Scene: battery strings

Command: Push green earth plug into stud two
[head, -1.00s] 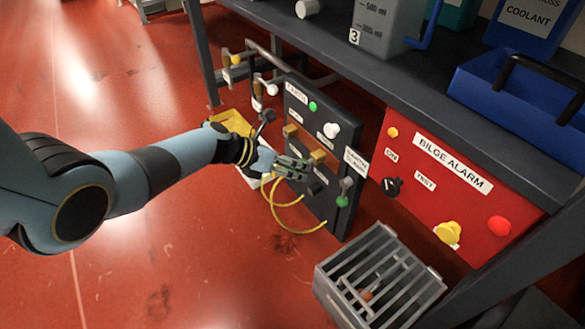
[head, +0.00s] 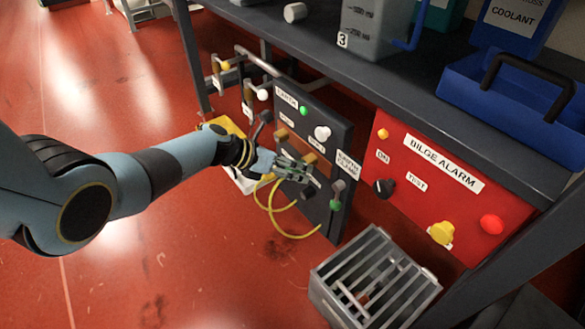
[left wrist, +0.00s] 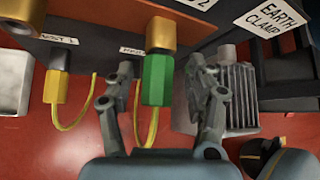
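In the left wrist view a green plug (left wrist: 157,80) stands upright in line with a brass stud (left wrist: 164,32), its upper end at the stud's grey end. Whether it is fully seated I cannot tell. A yellow cable (left wrist: 152,128) runs down from the plug. My left gripper (left wrist: 166,88) has one finger on each side of the plug, with gaps visible, so it looks open. In the head view my left gripper (head: 298,170) is at the dark panel (head: 340,160), near a brass stud (head: 311,157), and hides the plug. My right gripper is not in view.
An "earth clamp" label (head: 348,163) sits at the panel's edge. A grey slatted crate (head: 375,280) stands on the floor, right of the panel. A red bilge alarm box (head: 440,180) is beyond it.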

